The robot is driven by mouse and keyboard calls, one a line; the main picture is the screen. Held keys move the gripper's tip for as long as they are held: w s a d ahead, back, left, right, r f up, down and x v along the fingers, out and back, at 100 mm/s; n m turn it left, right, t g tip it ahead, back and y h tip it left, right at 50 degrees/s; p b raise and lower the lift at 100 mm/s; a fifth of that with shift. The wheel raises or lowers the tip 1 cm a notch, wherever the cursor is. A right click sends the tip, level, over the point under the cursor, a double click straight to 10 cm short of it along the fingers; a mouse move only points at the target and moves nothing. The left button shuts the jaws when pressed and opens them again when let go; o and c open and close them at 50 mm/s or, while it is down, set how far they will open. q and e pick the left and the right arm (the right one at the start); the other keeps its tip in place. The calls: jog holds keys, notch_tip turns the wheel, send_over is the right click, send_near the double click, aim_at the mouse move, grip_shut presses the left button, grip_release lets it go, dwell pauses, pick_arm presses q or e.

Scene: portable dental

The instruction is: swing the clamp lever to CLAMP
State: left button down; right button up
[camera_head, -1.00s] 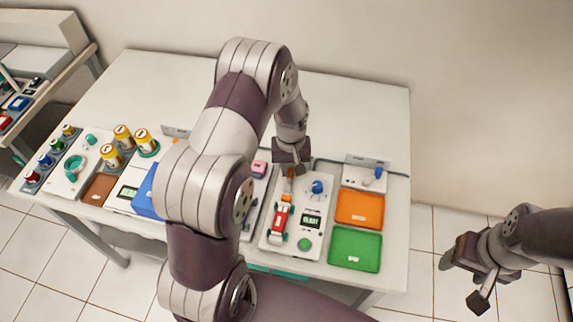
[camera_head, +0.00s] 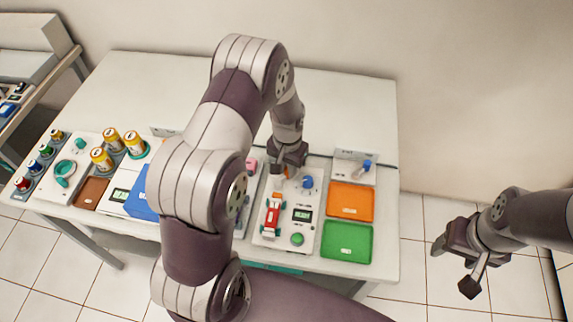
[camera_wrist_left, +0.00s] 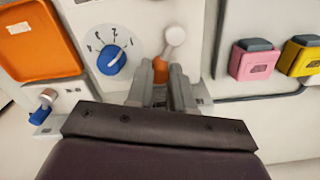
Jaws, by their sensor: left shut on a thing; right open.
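The clamp lever (camera_wrist_left: 171,52) has a pale arm from a round white hub to an orange end (camera_wrist_left: 160,72). My left gripper (camera_wrist_left: 167,75) is shut on the orange end in the left wrist view. In the head view my left gripper (camera_head: 287,162) is at the back of the white device panel (camera_head: 265,235), hiding part of the lever. A red piece (camera_head: 272,215) lies on the panel in front of it. I cannot read any CLAMP marking. My right gripper (camera_head: 455,268) is open and empty, right of the table above the floor.
A blue dial (camera_head: 308,182) sits close right of the lever. Orange (camera_head: 350,201) and green (camera_head: 346,242) trays stand to the right. A small unit with a blue switch (camera_head: 367,165) is behind them. Yellow-capped jars (camera_head: 112,139) stand at left. The table's back is clear.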

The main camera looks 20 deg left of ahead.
dwell(0.3)
pick_arm(q)
jog(key=c, duration=1)
grip_release()
notch_tip(320, 180, up, 13)
jog(key=b, duration=0.1)
jog(key=shift+f, duration=0.15)
jog(key=s+d+r, duration=0.1)
jog(key=s+d, duration=0.1)
jog(key=s, duration=0.5)
jog(key=s+d+r+t, duration=0.1)
jog(key=s, duration=0.6)
jog(key=shift+s+d+n, duration=0.3)
jog(key=shift+s+d, duration=0.05)
jog(key=shift+d, duration=0.05)
